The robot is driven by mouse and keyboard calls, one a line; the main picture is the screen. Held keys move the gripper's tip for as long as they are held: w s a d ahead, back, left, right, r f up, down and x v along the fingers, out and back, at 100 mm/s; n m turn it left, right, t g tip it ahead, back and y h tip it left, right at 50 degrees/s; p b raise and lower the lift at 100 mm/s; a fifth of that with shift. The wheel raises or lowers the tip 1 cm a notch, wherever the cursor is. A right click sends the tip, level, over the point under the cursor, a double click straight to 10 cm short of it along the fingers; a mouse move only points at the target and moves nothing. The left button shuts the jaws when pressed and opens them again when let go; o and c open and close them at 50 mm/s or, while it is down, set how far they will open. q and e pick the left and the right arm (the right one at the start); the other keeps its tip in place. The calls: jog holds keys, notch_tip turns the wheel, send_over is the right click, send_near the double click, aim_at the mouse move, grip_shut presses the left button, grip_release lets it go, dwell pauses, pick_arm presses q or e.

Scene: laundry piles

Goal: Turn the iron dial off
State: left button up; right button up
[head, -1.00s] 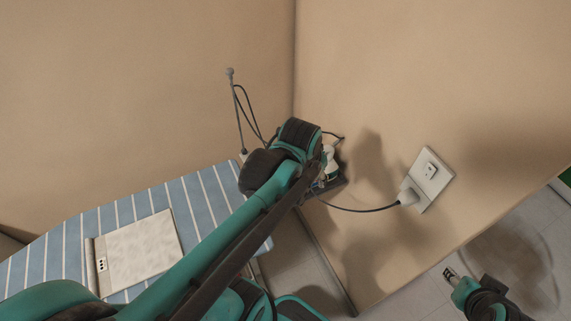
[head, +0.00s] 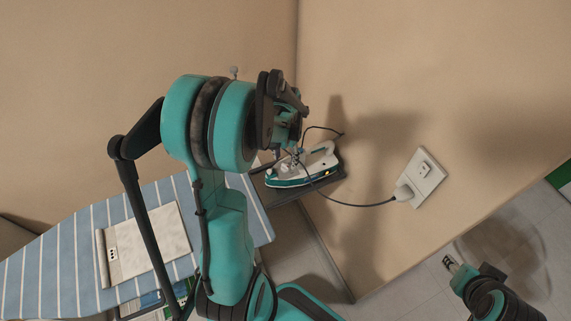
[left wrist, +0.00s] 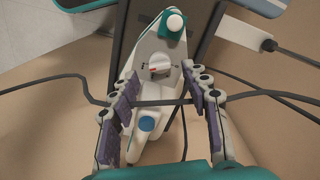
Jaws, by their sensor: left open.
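The white and teal iron (head: 318,164) sits on a dark rest at the end of the ironing board, near the wall corner. In the left wrist view its round dial (left wrist: 160,67) faces me, with a small red mark beside it. My left gripper (left wrist: 160,78) is open, its purple-padded fingers on either side of the iron's body, the dial between the tips. I cannot tell whether they touch it. In the head view the left gripper (head: 294,150) is over the iron and partly hides it. My right gripper (head: 451,264) is low at the right, away from the iron; its opening is unclear.
A dark cord (left wrist: 160,101) crosses the view between my fingers and the iron. A plug sits in the wall outlet (head: 425,178) at the right. The striped ironing board (head: 60,255) carries a folded pale cloth (head: 150,245). Walls stand close behind the iron.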

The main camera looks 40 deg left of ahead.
aim_at(286, 165)
pick_arm(q)
jog(key=shift+f+b, duration=0.35)
jog(key=shift+f, duration=1.45)
jog(key=shift+c, duration=0.4)
grip_shut()
